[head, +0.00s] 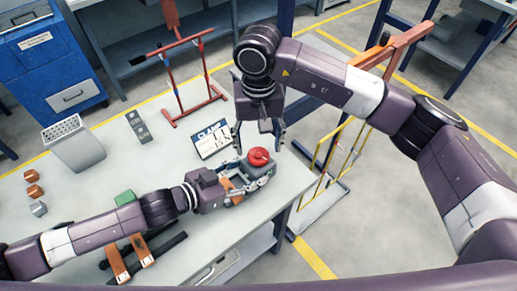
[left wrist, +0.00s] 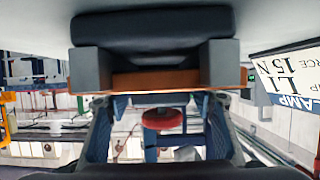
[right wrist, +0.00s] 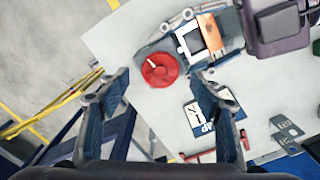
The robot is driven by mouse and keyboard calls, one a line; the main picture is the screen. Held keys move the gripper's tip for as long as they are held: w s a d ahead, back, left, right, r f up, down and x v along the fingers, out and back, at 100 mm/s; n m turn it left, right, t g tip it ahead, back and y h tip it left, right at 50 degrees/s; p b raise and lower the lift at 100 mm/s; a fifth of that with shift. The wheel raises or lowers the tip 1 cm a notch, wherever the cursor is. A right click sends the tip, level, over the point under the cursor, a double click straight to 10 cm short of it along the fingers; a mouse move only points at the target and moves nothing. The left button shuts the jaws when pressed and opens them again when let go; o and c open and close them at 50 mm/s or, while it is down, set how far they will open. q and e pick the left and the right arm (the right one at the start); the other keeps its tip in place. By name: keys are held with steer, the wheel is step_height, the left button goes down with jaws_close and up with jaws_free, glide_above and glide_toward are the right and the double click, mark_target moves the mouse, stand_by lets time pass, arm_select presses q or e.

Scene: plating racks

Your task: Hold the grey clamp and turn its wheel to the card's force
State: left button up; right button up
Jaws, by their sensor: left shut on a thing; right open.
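The grey clamp (head: 264,173) is near the table's right edge, with its red wheel (head: 258,157) on top. My left gripper (head: 240,186) is shut on the clamp from the left. The card (head: 212,140) stands behind the clamp; in the left wrist view the card (left wrist: 290,80) reads "15 N".
A red rack (head: 192,85) stands behind the card. A grey perforated bin (head: 74,144), a grey plate (head: 138,126), small blocks (head: 34,190) and a green block (head: 125,198) are on the table. A yellow frame (head: 335,150) stands beyond the table's right edge.

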mark_target(258, 156)
steer(key=shift+f, duration=1.45)
steer(key=shift+c, duration=0.2)
steer(key=c, duration=1.1)
steer(key=shift+m, duration=0.5)
steer(key=m, duration=0.5)
steer(key=shift+m, duration=0.3)
steer(key=m, duration=0.5)
steer(key=shift+m, duration=0.3)
